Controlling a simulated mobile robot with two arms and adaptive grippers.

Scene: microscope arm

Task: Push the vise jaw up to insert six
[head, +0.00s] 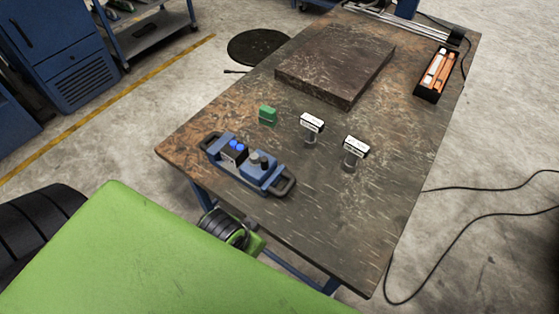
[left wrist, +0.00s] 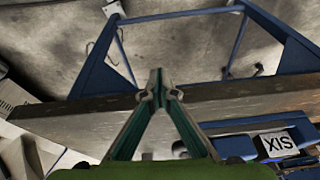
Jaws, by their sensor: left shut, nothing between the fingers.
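The blue vise (head: 272,183) lies near the front left edge of the table, with a handle at each end. Between its ends stand a dark block with blue tops (head: 235,151) and a grey and black piece (head: 259,160). In the left wrist view, a label reading SIX, upside down, is on the insert (left wrist: 282,144) at the lower right, beside blue vise parts (left wrist: 235,125). My left gripper (left wrist: 158,93) is shut and empty by the table edge, left of the insert and apart from it. I cannot make out its fingers in the head view. My right gripper is not in view.
Two white-labelled pieces (head: 312,123) (head: 356,149) and a green block (head: 268,115) stand behind the vise. A dark slab (head: 337,63) and a black tray (head: 431,86) lie farther back. The table's right front (head: 345,220) is clear.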

